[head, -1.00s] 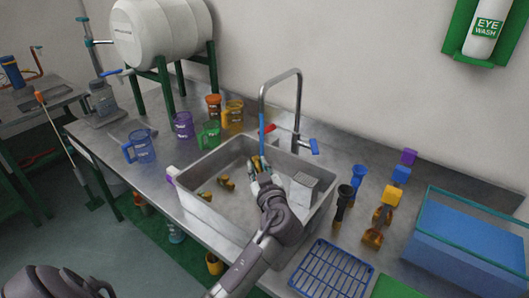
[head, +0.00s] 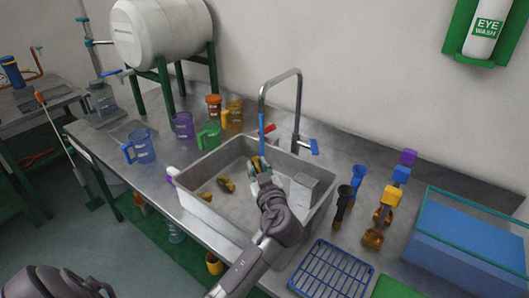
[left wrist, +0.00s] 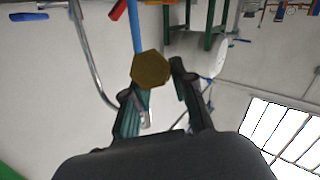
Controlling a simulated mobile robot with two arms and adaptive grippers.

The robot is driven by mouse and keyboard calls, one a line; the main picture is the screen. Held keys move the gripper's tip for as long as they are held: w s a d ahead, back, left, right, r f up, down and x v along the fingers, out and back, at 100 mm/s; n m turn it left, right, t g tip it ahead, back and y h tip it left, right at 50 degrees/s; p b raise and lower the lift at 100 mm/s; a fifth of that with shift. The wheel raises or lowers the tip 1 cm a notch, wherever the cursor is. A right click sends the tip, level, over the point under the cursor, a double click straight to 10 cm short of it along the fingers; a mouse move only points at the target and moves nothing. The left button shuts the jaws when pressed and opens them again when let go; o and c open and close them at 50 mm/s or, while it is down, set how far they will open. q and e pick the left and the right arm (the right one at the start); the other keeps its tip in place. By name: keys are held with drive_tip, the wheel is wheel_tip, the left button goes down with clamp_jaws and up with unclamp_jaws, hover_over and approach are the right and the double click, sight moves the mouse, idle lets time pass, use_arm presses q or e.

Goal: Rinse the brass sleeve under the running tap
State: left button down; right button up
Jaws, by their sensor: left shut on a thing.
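My left gripper (head: 259,168) is over the sink basin (head: 232,208), shut on the brass sleeve (head: 256,162). In the left wrist view the sleeve (left wrist: 151,70) shows as a six-sided brass end between the dark green fingers of the gripper (left wrist: 157,81). The tap (head: 298,105) arches over the basin, and a blue water stream (head: 262,132) drops from its spout. The stream (left wrist: 137,27) meets the sleeve's edge in the left wrist view. The exact contact is small in the head view. My right gripper is not in view.
Other brass pieces (head: 227,185) lie in the basin, with a grey block (head: 304,190) at its right. Mugs (head: 141,147) stand left of the sink. A blue rack (head: 331,270), several coloured-topped fittings (head: 374,236) and a blue tank (head: 465,250) are at right.

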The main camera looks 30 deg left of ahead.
use_arm(q)
drive_tip(key=s+d+r+p, duration=0.1)
drive_tip(key=s+r, duration=0.3)
drive_tip(key=shift+s+d+p, duration=0.4)
idle(0.4)
drive_tip(key=shift+w, duration=0.1)
idle(0.4)
